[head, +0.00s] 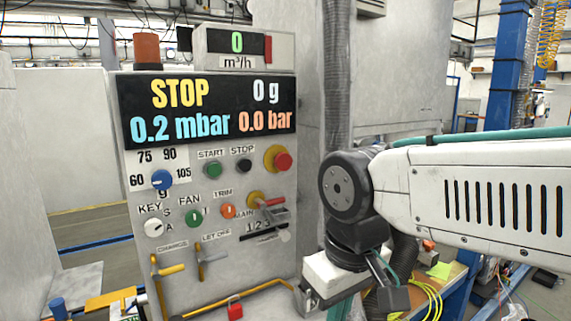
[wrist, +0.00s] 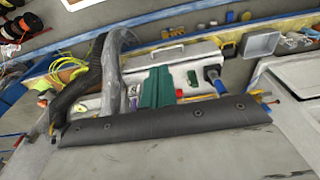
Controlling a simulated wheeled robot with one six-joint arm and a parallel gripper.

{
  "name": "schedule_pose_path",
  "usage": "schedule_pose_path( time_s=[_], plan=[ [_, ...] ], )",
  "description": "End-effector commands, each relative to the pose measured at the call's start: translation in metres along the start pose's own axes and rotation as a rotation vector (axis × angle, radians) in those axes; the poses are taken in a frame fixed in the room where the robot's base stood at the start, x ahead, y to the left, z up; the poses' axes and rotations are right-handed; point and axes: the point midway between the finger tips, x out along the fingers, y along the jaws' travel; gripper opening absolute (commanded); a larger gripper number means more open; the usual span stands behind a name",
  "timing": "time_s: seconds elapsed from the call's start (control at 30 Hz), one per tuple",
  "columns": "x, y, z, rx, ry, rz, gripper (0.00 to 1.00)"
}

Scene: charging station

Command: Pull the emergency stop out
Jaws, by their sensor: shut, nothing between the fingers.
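The emergency stop (head: 282,160) is a red mushroom button on a yellow round collar. It sits on the right side of the grey control panel (head: 185,285), right of the black STOP button (head: 244,165). I cannot tell from this angle whether it is pushed in or out. My gripper (head: 388,288) is low and to the right of the panel, below my dark wrist joint. It is shut and empty, well apart from the emergency stop. The emergency stop does not show in the wrist view, which faces a cluttered bench.
A red-handled main switch (head: 268,202) lies just below the emergency stop. Yellow handles (head: 170,268) stick out lower down. A grey corrugated hose (head: 336,75) runs beside the panel. In the wrist view, a black bolted bar (wrist: 165,121) crosses near a grey surface.

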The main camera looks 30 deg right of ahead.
Motion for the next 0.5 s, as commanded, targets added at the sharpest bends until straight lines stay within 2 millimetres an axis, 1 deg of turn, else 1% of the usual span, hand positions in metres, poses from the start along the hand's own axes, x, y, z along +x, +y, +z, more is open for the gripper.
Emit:
schedule_pose_path(
  time_s=[0.13,0.17,0.2,0.27,0.3,0.37,0.4,0.47,0.5],
  plan=[
    [0.000,0.000,0.000,0.000,0.000,0.000,0.00],
    [0.000,0.000,0.000,0.000,0.000,0.000,0.03],
    [0.000,0.000,-0.001,0.000,0.001,0.000,0.14],
    [0.001,0.002,-0.005,0.006,0.014,0.006,0.31],
    [0.001,0.005,-0.012,0.013,0.033,0.014,0.42],
    [0.002,0.011,-0.030,0.027,0.082,0.036,0.58],
    [0.003,0.019,-0.047,0.041,0.130,0.056,0.70],
    [0.004,0.033,-0.079,0.062,0.222,0.093,0.70],
    [0.003,0.045,-0.102,0.073,0.293,0.120,0.70]
  ],
)
